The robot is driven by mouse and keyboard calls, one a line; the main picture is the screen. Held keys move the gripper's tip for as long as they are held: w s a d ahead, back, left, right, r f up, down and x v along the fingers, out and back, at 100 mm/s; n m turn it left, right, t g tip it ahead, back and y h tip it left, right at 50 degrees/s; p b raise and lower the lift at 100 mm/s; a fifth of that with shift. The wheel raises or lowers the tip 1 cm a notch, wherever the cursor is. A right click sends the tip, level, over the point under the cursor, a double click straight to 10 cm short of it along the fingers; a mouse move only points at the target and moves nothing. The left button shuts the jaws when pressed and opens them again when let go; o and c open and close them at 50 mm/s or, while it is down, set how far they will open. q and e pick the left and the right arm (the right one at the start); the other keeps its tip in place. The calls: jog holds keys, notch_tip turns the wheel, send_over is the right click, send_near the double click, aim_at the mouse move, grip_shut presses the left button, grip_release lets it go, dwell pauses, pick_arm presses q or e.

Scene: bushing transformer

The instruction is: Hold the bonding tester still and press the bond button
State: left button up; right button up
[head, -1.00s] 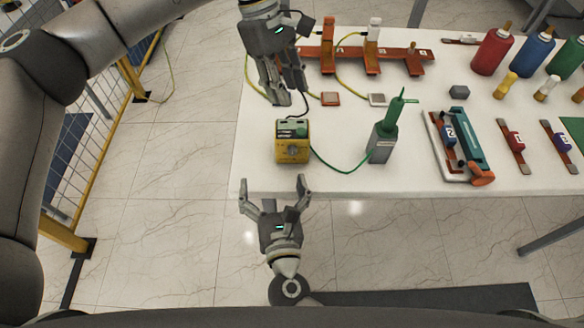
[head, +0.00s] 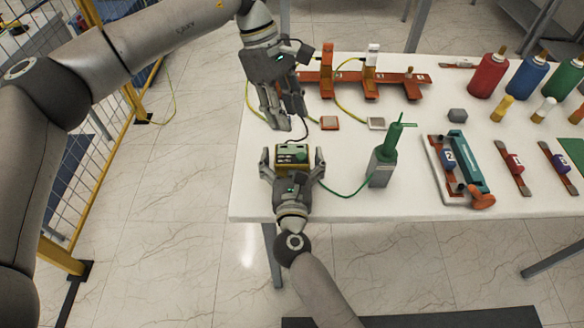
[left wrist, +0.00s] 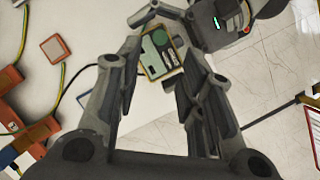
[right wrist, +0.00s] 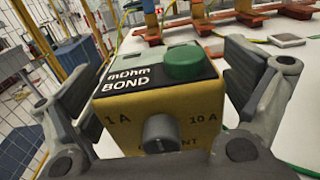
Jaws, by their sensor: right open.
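The bonding tester (head: 291,156) is a yellow box with a black-and-green top, near the table's front left edge. In the right wrist view its front (right wrist: 165,112) has a grey knob, and its top has a round green button (right wrist: 190,62) and a "BOND" label. My right gripper (head: 292,164) is open with one finger on each side of the tester; contact is not clear. My left gripper (head: 287,121) is above and behind the tester, pointing down. Its fingers are apart and empty in the left wrist view, where the tester's top (left wrist: 162,52) shows between them.
A green-handled probe in a grey holder (head: 382,168) stands right of the tester, joined to it by a green cable. Copper bars (head: 370,84) with yellow leads lie behind. A tray with a teal tool (head: 455,165) and bottles (head: 488,76) are farther right.

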jog(key=shift+w, duration=0.25)
jog(key=c, duration=1.4)
pick_arm(q)
grip_shut()
dwell(0.5)
